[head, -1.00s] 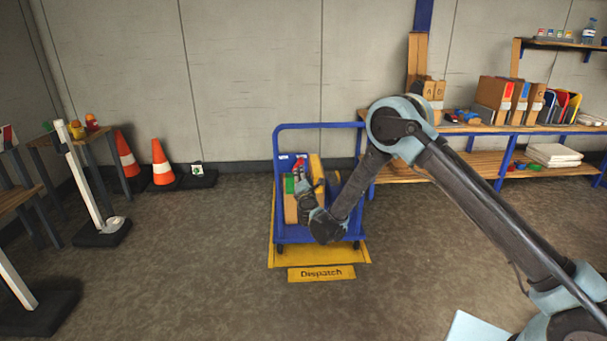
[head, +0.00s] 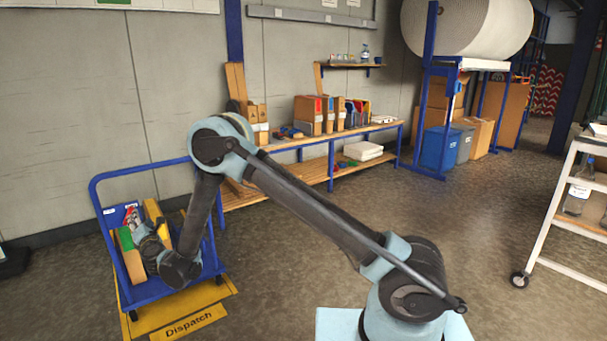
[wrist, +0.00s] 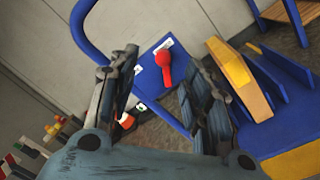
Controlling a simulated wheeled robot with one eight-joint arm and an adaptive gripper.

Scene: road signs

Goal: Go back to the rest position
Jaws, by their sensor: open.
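My gripper (head: 138,226) is over the blue trolley (head: 165,286) at the left of the head view, among the things on it. In the wrist view my gripper (wrist: 162,64) has its two dark fingers spread apart. A red rounded thing (wrist: 165,70) shows in the gap between them, against a blue panel of the trolley. The fingers hold nothing that I can see. My arm is stretched out from my base to the trolley.
The trolley carries a yellow piece (head: 154,218) and a green-topped box (head: 128,252). It stands on a yellow mat marked Dispatch (head: 188,322). A wooden bench (head: 330,142) runs along the wall. A white cart (head: 572,215) stands at right. Open floor lies between.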

